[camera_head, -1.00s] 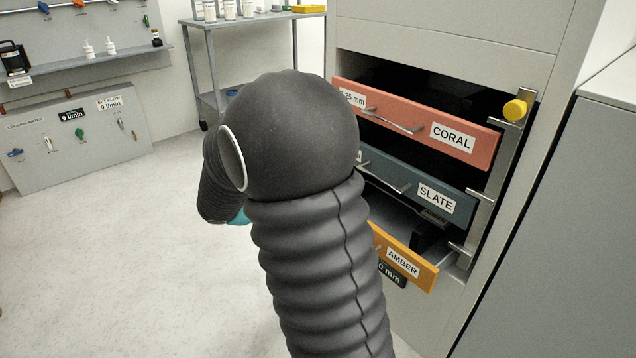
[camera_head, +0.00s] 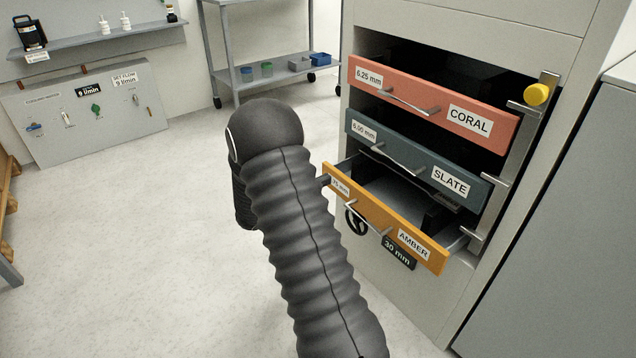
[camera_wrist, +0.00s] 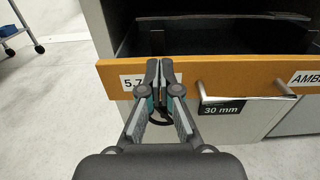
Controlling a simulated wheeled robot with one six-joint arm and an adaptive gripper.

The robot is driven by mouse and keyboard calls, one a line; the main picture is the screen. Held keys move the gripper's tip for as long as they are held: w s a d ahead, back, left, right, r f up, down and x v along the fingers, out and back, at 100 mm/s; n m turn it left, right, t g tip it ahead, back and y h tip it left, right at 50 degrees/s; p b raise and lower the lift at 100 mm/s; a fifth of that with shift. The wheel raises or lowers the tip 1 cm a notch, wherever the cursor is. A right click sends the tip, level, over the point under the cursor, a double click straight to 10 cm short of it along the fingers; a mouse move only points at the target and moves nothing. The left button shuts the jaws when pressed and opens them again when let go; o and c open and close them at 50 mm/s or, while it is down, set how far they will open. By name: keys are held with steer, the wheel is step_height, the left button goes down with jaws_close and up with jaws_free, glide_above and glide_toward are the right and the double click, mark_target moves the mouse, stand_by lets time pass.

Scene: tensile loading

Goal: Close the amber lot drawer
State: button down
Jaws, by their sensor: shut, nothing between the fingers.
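The amber drawer (camera_head: 385,217) is the lowest of three labelled drawers in the cabinet and stands pulled out, with its inside showing. My gripper (camera_wrist: 160,66) is shut and empty. Its fingertips overlap the left part of the amber front in the wrist view, beside the size label and left of the handle; I cannot tell whether they touch it. In the head view my gripper is hidden behind my dark sleeved arm.
The coral drawer (camera_head: 432,105) and slate drawer (camera_head: 415,160) sit above the amber one. A grey shelf cart (camera_head: 275,78) stands behind. The floor (camera_head: 130,240) at left is clear.

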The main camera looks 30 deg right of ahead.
mark_target(355, 166)
steer(key=d, duration=0.9)
steer(key=shift+w+d+p, duration=0.3)
steer(key=shift+w+p, duration=0.05)
steer(key=shift+p, duration=0.05)
